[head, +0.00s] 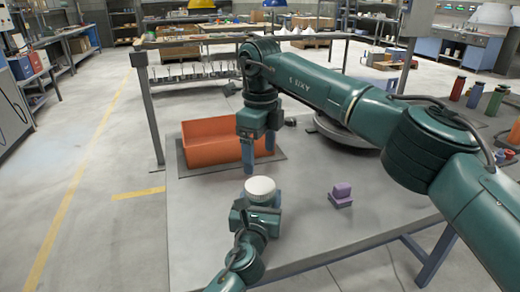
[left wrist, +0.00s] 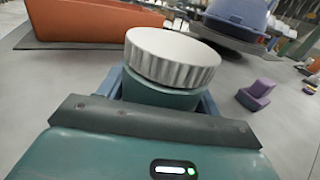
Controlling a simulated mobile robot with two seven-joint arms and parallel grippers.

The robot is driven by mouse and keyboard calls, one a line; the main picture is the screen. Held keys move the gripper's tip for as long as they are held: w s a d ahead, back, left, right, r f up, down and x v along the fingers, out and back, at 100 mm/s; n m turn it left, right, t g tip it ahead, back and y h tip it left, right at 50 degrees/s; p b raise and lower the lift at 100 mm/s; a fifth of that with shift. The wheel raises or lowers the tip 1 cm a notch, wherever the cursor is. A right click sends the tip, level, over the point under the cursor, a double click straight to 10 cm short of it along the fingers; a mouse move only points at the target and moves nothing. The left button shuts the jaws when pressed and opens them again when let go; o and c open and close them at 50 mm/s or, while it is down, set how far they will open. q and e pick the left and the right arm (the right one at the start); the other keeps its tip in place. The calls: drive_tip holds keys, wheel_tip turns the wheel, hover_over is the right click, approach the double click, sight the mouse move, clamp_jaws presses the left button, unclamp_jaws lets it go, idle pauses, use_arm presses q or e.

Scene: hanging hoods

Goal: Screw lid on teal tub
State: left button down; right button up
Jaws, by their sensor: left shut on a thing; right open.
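The teal tub (left wrist: 160,92) stands between the fingers of my left gripper (head: 262,207), which is shut on it above the grey table. The white ribbed lid (left wrist: 172,57) sits on top of the tub and looks slightly tilted in the left wrist view; I cannot tell whether it is threaded on. The lid also shows in the head view (head: 260,188), where the tub is mostly hidden. My right gripper (head: 259,160) is open and empty, pointing down above and behind the lid, apart from it, in front of the orange bin.
The orange bin (head: 203,145) stands on a dark mat at the table's back left. A purple stepped block (head: 341,194) lies on the table (head: 300,235) to the right of the lid. A round grey object (head: 345,136) is behind my right arm. The table's front middle is clear.

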sight(260, 185)
drive_tip(key=shift+f, duration=4.05)
drive_tip(key=shift+c, duration=0.6)
drive_tip(key=c, duration=0.9)
drive_tip(key=o, duration=1.2)
wheel_tip(260, 185, up, 12)
drive_tip(key=shift+r, duration=0.1)
